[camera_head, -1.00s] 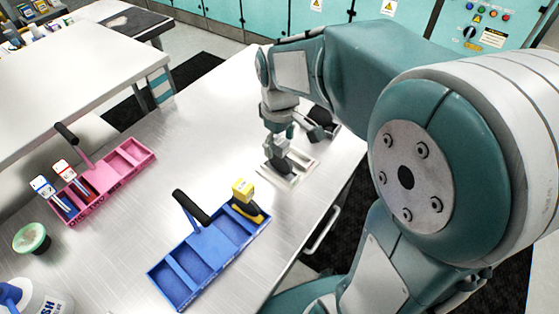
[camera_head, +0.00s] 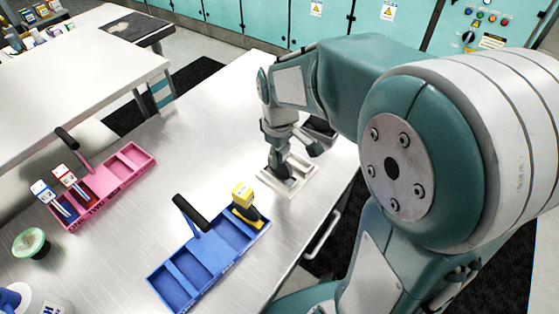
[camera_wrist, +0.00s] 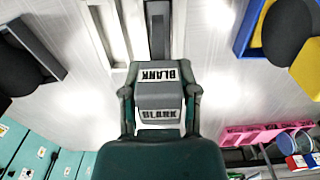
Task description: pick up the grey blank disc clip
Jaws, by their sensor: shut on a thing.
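The grey blank disc clip (camera_wrist: 158,97) sits between my fingers in the wrist view, with two white labels reading BLANK facing the camera. My gripper (camera_wrist: 159,78) is shut on it, one finger on each side. In the head view my gripper (camera_head: 280,160) points down over a pale slotted holder (camera_head: 298,186) on the bench. The clip is hard to make out there, and I cannot tell whether it still touches the holder.
A blue carrier (camera_head: 180,291) with a yellow clip (camera_head: 242,194) stands in front. A pink carrier (camera_head: 126,171) with red and blue clips is at left. A green-topped item (camera_head: 31,242) stands at far left. A dark object (camera_head: 320,129) lies behind my gripper. Bench between carriers is clear.

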